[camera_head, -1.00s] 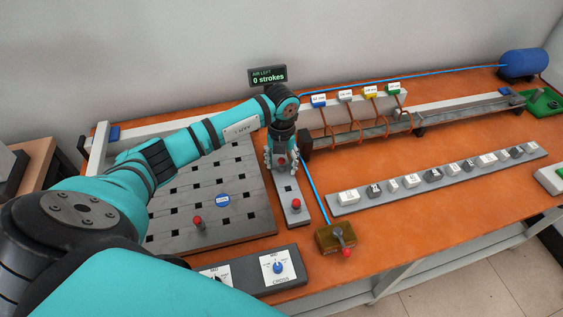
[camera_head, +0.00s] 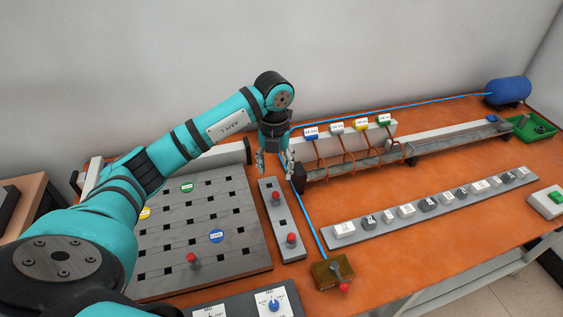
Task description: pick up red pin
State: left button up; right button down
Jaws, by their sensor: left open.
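Two red pins stand on a narrow grey strip (camera_head: 283,217): a far red pin (camera_head: 276,197) and a near red pin (camera_head: 291,239). Another red pin (camera_head: 191,259) stands in the grey slotted board (camera_head: 165,273) to the left. My left gripper (camera_head: 274,172) points down with its fingers apart. It is empty and above the far end of the strip, just behind the far red pin in the picture. My right gripper is not in view.
A brown box with a red-tipped lever (camera_head: 333,271) stands at the front. A row of grey and white blocks lies on a strip (camera_head: 345,242) to the right. A rail with colored tags (camera_head: 340,166) stands behind. Orange table (camera_head: 400,240) shows bare between them.

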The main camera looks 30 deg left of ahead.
aim_at(192, 262)
jog(key=k+l, duration=1.2)
jog(key=k, duration=0.1)
